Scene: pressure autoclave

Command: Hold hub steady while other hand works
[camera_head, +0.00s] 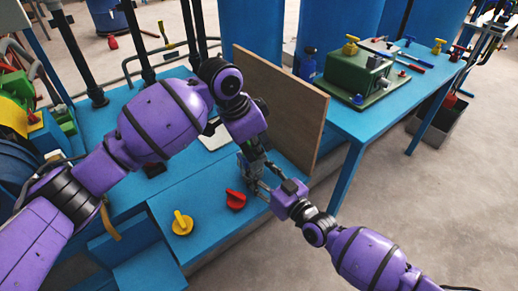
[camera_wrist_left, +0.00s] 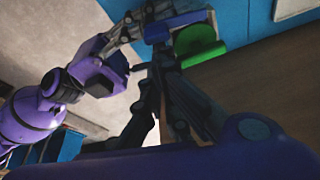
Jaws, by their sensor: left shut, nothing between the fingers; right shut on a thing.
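In the head view my left gripper (camera_head: 250,167) points down in front of a wooden board, close to the blue bench top. It is shut with nothing between its fingers; its fingertips (camera_wrist_left: 163,62) also show in the left wrist view. My right gripper (camera_head: 265,184) comes in from the lower right and meets it closely. In the left wrist view the right gripper (camera_wrist_left: 145,28) is shut at a small blue part with a round green piece (camera_wrist_left: 200,44), just past the left fingertips. I cannot tell whether this part is the hub. The grippers mostly hide it in the head view.
The brown board (camera_head: 280,105) stands upright right behind the grippers. A yellow knob (camera_head: 181,223) and a red knob (camera_head: 235,200) sit on the blue bench (camera_head: 205,255) nearby.

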